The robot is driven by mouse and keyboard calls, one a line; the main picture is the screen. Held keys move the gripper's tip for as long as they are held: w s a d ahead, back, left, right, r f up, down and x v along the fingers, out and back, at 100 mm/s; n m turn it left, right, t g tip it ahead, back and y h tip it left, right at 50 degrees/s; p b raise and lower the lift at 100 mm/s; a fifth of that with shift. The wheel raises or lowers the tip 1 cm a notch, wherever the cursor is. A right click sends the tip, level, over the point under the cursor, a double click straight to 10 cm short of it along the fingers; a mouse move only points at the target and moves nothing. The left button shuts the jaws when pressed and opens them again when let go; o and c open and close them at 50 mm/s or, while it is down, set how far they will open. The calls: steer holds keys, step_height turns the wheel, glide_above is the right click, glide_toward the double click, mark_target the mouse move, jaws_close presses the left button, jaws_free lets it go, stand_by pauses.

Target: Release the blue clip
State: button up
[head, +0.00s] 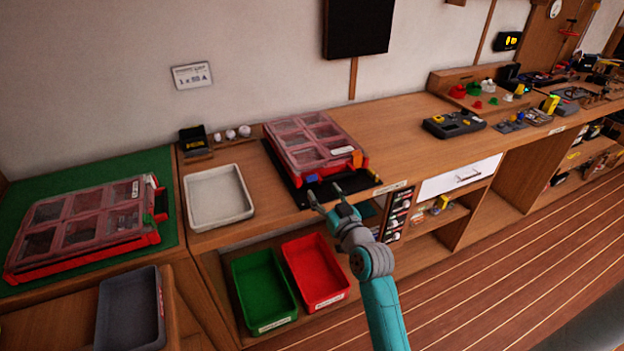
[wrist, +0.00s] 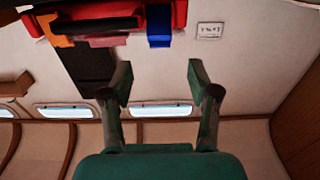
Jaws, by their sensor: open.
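The blue clip (head: 312,178) is on the front edge of the red organizer case with a clear lid (head: 300,150) on the workbench. In the wrist view the blue clip (wrist: 159,25) hangs at the top, against the red case edge (wrist: 179,14). An orange clip (head: 357,158) is on the same edge, to the right in the head view; it also shows in the wrist view (wrist: 57,30). My gripper (head: 325,195) is open and empty just in front of the case, apart from the blue clip. Its fingers (wrist: 158,80) are spread in the wrist view. Whether the blue clip is fastened I cannot tell.
The case lies on a black mat (head: 291,187). A white tray (head: 218,224) stands left of it. A second red case (head: 88,225) lies on a green mat at the far left. Green (head: 264,290) and red (head: 315,272) bins sit below the bench edge.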

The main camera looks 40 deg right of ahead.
mark_target(312, 177)
steer(key=x, duration=0.7)
steer(key=shift+w, duration=0.1)
steer(key=shift+f, duration=0.1)
jaws_close()
